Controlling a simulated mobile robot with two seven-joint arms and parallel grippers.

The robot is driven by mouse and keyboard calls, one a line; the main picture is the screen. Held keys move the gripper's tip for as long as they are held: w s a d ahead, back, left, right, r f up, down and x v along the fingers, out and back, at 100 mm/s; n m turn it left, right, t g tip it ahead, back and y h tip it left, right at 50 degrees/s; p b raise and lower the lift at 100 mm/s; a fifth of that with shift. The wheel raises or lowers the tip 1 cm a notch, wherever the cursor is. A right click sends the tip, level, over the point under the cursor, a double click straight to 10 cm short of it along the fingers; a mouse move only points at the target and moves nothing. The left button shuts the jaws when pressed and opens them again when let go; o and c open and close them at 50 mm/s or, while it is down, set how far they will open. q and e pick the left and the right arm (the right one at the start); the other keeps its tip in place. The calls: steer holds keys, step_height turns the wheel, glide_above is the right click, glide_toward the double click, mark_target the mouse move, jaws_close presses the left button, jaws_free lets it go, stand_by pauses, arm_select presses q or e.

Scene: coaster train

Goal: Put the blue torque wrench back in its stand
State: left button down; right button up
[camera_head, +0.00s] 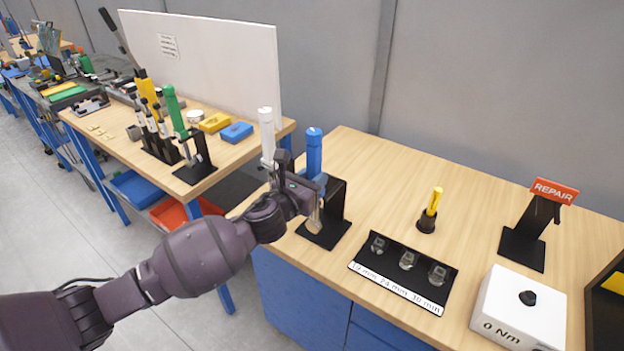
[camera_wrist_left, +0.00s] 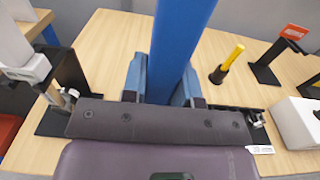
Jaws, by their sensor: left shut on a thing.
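The blue torque wrench (camera_head: 314,153) is upright, and my left gripper (camera_head: 311,187) is shut on it. In the left wrist view its blue handle (camera_wrist_left: 178,45) rises between the two fingers (camera_wrist_left: 165,82). A black stand (camera_head: 334,202) is on the right-hand bench, just behind and below the gripper. It also shows at the left of the left wrist view (camera_wrist_left: 72,72). The gripper hides part of the stand and the wrench's lower end, so I cannot tell whether the wrench is seated. My right gripper is not in view.
A white-handled wrench (camera_head: 267,133) stands close to the left of the blue one. A socket tray (camera_head: 447,286), a yellow-handled tool (camera_head: 434,202), a REPAIR stand (camera_head: 523,246) and a white 0 Nm box (camera_head: 516,308) are to the right. Bare wood lies behind.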

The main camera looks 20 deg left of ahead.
arm_select(q)
steer(key=shift+x, duration=2.05)
stand_by(0.5)
steer(key=shift+f+b, duration=0.6)
steer(key=shift+b, duration=0.2)
stand_by(1.3)
